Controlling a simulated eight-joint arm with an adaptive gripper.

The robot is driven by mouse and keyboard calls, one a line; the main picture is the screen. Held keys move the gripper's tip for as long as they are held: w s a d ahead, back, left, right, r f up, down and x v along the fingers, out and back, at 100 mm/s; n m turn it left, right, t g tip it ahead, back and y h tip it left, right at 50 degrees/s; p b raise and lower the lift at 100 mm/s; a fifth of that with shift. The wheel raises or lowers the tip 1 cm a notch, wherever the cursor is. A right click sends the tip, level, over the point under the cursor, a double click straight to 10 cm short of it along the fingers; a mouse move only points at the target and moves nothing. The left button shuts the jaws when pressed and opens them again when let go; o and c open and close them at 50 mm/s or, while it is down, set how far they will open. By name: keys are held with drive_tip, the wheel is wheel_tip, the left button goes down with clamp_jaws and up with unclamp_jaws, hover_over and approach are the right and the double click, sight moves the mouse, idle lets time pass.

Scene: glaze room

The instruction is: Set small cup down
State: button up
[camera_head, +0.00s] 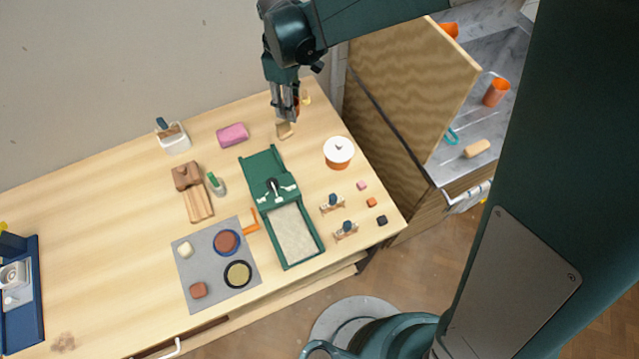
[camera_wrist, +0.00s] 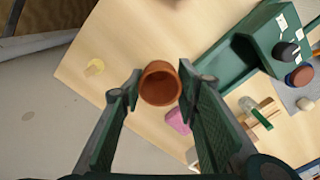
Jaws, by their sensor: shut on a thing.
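The small cup (camera_wrist: 160,88) is terracotta-brown. In the wrist view its round opening faces the camera, between the two fingers of my gripper (camera_wrist: 161,74). The fingers are shut on its sides. In the head view my gripper (camera_head: 285,106) points down over the back right of the wooden table (camera_head: 110,220); the fingers largely hide the cup there. I cannot tell how far the cup's base is from the tabletop.
A pink block (camera_head: 232,134) lies to the left. An open cabinet door (camera_head: 425,85) rises at right.

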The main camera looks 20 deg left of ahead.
drive_tip(key=s+d+f+b, duration=0.1)
drive_tip(key=s+d, duration=1.2)
drive_tip(key=shift+d+f, duration=0.25)
drive_tip(key=shift+f, duration=0.15)
drive_tip(key=shift+f+b, duration=0.4)
drive_tip(key=shift+f, duration=2.4)
drive_tip(key=shift+f, duration=2.05)
drive_tip(key=shift+f+b, duration=0.2)
drive_tip(key=shift+b, duration=0.25)
drive_tip(key=o, duration=0.9)
drive_tip(key=shift+o, duration=0.2)
